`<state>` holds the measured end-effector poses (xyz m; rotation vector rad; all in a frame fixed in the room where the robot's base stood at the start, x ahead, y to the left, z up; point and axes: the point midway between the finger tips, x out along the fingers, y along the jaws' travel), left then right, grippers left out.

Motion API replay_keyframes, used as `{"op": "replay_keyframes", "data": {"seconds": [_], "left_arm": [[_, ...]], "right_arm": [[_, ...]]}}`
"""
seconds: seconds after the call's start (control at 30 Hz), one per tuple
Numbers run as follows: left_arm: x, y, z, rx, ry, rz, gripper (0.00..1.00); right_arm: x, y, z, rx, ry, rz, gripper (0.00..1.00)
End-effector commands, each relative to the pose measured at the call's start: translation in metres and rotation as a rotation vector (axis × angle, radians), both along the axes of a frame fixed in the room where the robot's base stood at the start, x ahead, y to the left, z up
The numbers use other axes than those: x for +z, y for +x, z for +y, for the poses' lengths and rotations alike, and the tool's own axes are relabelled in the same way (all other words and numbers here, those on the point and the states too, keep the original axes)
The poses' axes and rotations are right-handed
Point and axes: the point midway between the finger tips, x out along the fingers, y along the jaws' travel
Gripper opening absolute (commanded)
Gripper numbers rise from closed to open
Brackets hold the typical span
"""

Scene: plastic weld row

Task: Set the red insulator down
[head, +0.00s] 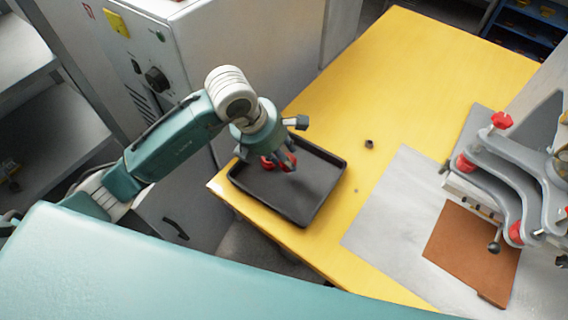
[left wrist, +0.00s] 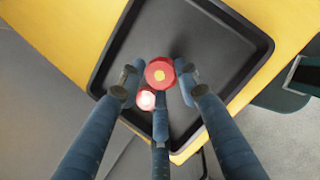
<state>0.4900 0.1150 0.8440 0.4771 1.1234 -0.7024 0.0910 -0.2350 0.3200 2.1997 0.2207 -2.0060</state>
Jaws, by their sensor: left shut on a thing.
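My left gripper (head: 284,162) is over the black tray (head: 309,219) on the yellow table, its fingers pointing down. It is shut on the red insulator (head: 267,162), which is partly hidden by the fingers in the head view. In the left wrist view the red insulator (left wrist: 159,73) shows a round red top with a yellow centre, between the fingertips (left wrist: 160,85). A smaller red part with a pale centre (left wrist: 146,99) shows just below it. The tray (left wrist: 222,55) lies beneath; I cannot tell whether the insulator touches it. My right gripper is in neither view.
The yellow table (head: 420,70) has free room behind and right of the tray. A small dark ring (head: 369,144) lies there. A grey plate (head: 385,220), a brown sheet (head: 465,250) and a grey clamp fixture with red knobs (head: 500,170) are at the right. A grey cabinet (head: 250,50) stands behind my left arm.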

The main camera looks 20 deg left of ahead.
Motion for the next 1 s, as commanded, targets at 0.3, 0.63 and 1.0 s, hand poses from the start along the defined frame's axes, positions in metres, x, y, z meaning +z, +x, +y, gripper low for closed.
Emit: {"op": "replay_keyframes", "data": {"seconds": [0.3,0.63,1.0], "left_arm": [[-0.04,-0.001,-0.001,0.0,-0.001,0.003,0.07],[-0.046,0.0,0.0,0.0,-0.001,-0.001,0.07],[-0.046,0.0,0.0,0.0,0.0,0.0,0.52]], "right_arm": [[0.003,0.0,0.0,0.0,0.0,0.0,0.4],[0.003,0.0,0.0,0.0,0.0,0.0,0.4],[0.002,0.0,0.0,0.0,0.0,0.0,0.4]]}}
